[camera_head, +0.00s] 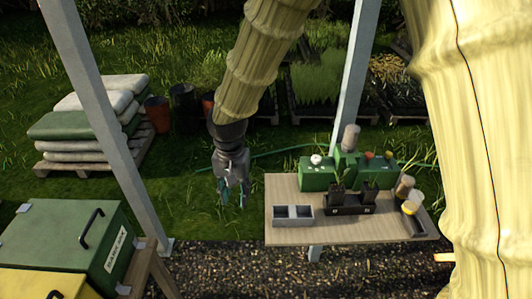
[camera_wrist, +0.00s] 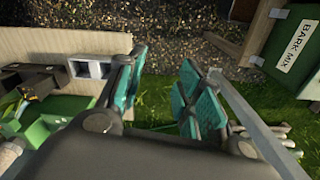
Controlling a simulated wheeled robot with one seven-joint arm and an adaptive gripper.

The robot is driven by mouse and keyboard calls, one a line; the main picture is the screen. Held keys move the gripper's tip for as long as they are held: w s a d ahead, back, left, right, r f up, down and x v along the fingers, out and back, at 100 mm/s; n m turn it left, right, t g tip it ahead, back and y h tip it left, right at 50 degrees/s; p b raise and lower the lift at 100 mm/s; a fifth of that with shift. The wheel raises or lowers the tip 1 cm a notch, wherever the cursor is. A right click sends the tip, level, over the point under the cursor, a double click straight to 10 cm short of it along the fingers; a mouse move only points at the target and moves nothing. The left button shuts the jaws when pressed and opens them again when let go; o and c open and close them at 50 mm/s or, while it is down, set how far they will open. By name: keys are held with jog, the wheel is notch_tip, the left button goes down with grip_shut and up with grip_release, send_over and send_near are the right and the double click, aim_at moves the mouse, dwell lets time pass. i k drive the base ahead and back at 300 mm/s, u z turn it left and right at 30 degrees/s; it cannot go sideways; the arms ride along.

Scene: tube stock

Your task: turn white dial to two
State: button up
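A green unit (camera_head: 318,178) stands along the back of the wooden table (camera_head: 285,235). A small white dial (camera_head: 316,159) sits on top of its left end; its markings are too small to read. My gripper (camera_head: 233,200) hangs over the grass, left of the table and apart from the dial, fingers pointing down. In the wrist view its teal fingers (camera_wrist: 163,88) are spread with nothing between them. Part of the green unit (camera_wrist: 62,108) shows at the left of that view; I cannot make out the dial's setting there.
A green bark mix bin (camera_head: 80,235) stands at lower left. Open grass lies around my gripper.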

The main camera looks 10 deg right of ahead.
aim_at(316, 160)
jog(key=u, duration=0.5)
jog(key=i, duration=1.4)
jog(key=z, duration=1.95)
